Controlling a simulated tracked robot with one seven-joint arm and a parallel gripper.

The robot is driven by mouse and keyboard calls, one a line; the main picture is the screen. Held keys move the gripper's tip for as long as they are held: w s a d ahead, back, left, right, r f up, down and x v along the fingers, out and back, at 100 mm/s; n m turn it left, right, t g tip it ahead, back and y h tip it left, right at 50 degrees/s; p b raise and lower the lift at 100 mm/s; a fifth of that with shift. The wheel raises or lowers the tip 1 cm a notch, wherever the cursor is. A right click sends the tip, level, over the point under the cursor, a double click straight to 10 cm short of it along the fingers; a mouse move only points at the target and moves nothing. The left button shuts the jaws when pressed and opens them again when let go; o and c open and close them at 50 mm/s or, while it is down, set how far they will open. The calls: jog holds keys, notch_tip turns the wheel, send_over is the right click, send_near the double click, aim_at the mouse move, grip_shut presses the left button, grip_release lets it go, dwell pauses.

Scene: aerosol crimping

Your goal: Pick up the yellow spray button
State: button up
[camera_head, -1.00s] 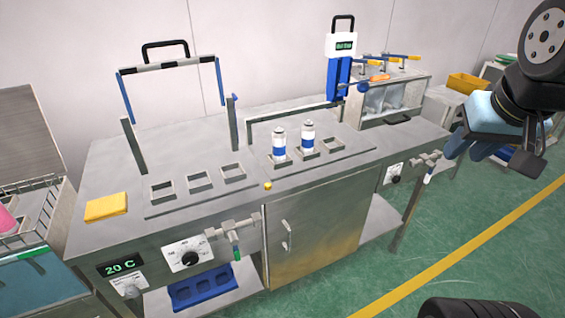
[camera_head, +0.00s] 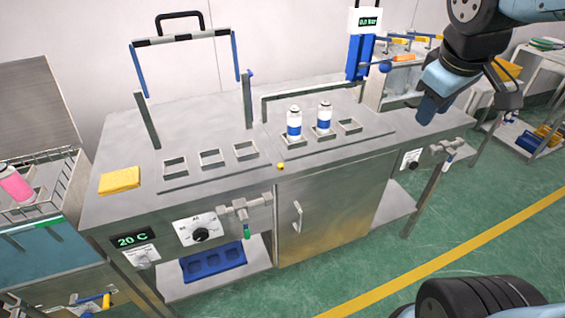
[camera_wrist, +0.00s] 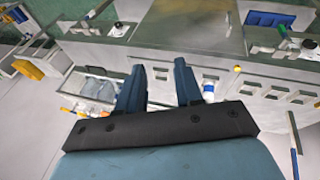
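The yellow spray button (camera_head: 281,166) is a tiny yellow piece lying on the steel bench top, near its front edge and just left of the two cans. It also shows in the wrist view (camera_wrist: 237,69), right of my fingers. My gripper (camera_head: 427,110) is at the right, above the right part of the bench and well away from the button. In the wrist view its two blue fingers (camera_wrist: 158,64) stand apart with nothing between them.
Two white-and-blue cans (camera_head: 294,122) (camera_head: 325,117) stand in square holders right of the button. Empty holders (camera_head: 211,158) lie to its left. A yellow sponge (camera_head: 119,180) lies at far left. A blue press (camera_head: 361,58) rises behind. The bench front has valves (camera_head: 246,208).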

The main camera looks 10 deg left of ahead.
jog(key=w+a+f+n, duration=0.3)
jog(key=w+a+n, duration=0.2)
jog(key=a+n, duration=0.3)
jog(key=n, duration=1.7)
send_over(280, 165)
jog(key=s, duration=0.2)
jog(key=shift+g, duration=0.3)
jog(key=f, duration=1.9)
jog(key=shift+s+a+f, duration=0.1)
jog(key=shift+a+f, duration=0.05)
jog(key=shift+a, duration=0.25)
jog(key=shift+x, duration=2.55)
jog(key=shift+s+d, duration=0.15)
jog(key=shift+d, duration=0.05)
grip_shut()
